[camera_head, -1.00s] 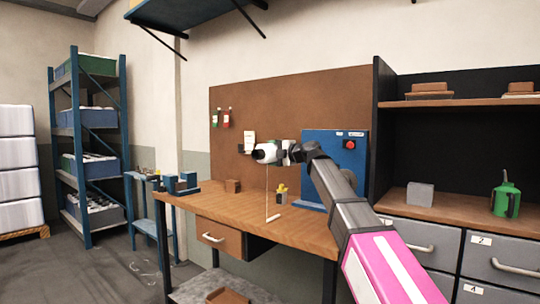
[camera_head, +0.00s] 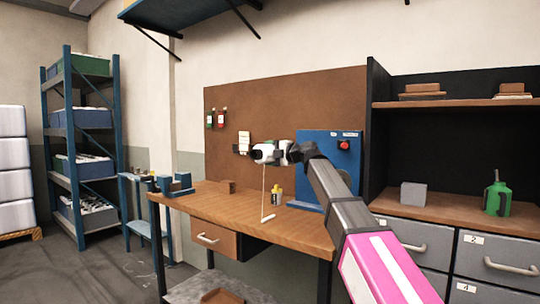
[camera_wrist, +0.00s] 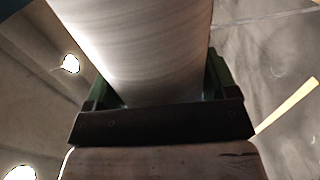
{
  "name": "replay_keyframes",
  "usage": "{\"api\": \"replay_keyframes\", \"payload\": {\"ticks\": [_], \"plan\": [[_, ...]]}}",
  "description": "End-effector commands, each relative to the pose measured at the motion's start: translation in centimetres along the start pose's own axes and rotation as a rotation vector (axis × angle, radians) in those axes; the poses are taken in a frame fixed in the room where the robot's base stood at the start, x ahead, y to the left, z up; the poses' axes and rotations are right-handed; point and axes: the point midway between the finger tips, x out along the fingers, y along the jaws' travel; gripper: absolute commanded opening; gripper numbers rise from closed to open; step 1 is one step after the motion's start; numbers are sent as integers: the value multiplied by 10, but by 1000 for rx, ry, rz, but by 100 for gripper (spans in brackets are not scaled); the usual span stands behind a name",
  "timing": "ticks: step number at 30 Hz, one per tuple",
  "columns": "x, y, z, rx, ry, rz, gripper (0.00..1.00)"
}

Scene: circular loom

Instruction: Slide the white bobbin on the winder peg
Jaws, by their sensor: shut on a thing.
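My gripper (camera_head: 278,152) is shut on the white bobbin (camera_head: 260,153) and holds it in the air above the workbench (camera_head: 240,207). The bobbin lies roughly sideways, and a pale thread (camera_head: 264,190) hangs from it to the bench. In the wrist view the bobbin (camera_wrist: 140,45) fills the top middle, against my dark gripper parts. The blue winder panel (camera_head: 317,160) with a red button stands behind and right of the gripper. My arm covers part of the panel. I cannot make out the peg.
A brown board (camera_head: 290,105) rises behind. A drawer cabinet (camera_head: 500,257) stands at right, a blue rack (camera_head: 82,150) at left.

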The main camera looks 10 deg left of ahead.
Motion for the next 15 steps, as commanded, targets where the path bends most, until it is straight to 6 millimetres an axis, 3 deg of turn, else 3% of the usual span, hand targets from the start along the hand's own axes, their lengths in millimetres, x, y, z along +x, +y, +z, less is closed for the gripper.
{"api": "replay_keyframes", "payload": {"ticks": [15], "plan": [[0,1,13,0,0,1,22]]}}
